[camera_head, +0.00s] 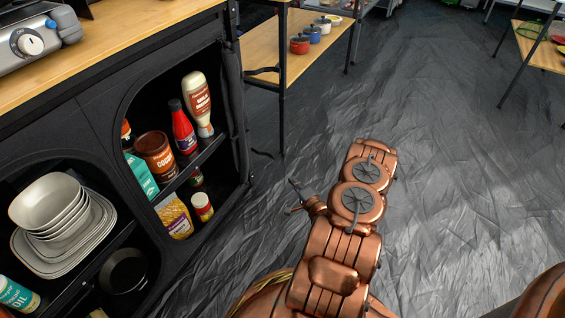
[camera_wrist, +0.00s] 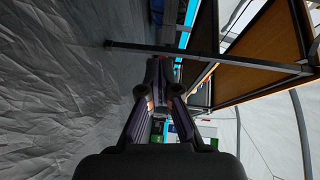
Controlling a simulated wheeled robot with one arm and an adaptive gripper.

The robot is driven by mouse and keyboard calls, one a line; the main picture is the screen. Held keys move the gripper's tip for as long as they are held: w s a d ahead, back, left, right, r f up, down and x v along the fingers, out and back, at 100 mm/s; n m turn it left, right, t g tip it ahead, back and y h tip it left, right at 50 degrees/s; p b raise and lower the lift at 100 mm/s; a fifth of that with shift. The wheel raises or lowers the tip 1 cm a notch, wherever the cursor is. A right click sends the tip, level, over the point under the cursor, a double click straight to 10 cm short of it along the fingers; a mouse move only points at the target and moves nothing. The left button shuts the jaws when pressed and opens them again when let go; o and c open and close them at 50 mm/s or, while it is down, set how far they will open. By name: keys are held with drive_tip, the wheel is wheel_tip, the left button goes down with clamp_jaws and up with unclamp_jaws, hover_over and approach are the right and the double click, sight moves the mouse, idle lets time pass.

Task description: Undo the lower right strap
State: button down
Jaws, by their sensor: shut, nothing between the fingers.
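A black fabric cabinet (camera_head: 88,117) stands at the left of the head view, with a rolled-up door flap (camera_head: 234,110) along its right edge. A short dark strap (camera_head: 262,154) sticks out low from this edge, and another dark strap (camera_head: 262,71) sticks out higher up. The lower strap's fastening is too small to make out. My gripper (camera_wrist: 159,72) shows in the wrist view with its fingers together and empty. In the head view my copper arm reaches over the floor, to the right of the cabinet and apart from it. No strap is recognisable in the wrist view.
The cabinet's open compartments hold bottles, jars and stacked bowls (camera_head: 52,205). A wooden-topped shelf (camera_head: 262,52) on black legs stands behind, with small pots (camera_head: 299,45) on it. Another table (camera_head: 541,45) stands at the far right. The wrinkled dark floor (camera_head: 455,150) between is clear.

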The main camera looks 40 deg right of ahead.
sight(280, 157)
drive_tip(key=w+d+b, duration=0.1)
drive_tip(key=w+b, duration=0.1)
drive_tip(key=w, duration=0.1)
drive_tip(key=w+d+m+b, duration=0.1)
drive_tip(key=w+d, duration=0.1)
drive_tip(key=w, duration=0.2)
drive_tip(key=w+d+m+h+b, duration=0.1)
drive_tip(key=w+b, duration=0.1)
drive_tip(key=w, duration=0.2)
drive_tip(key=shift+d+t+b, duration=0.25)
drive_tip(key=shift+t+b, duration=0.1)
drive_tip(key=shift+t, duration=0.05)
drive_tip(key=shift+w+d, duration=0.15)
drive_tip(key=shift+d, duration=0.05)
idle(0.4)
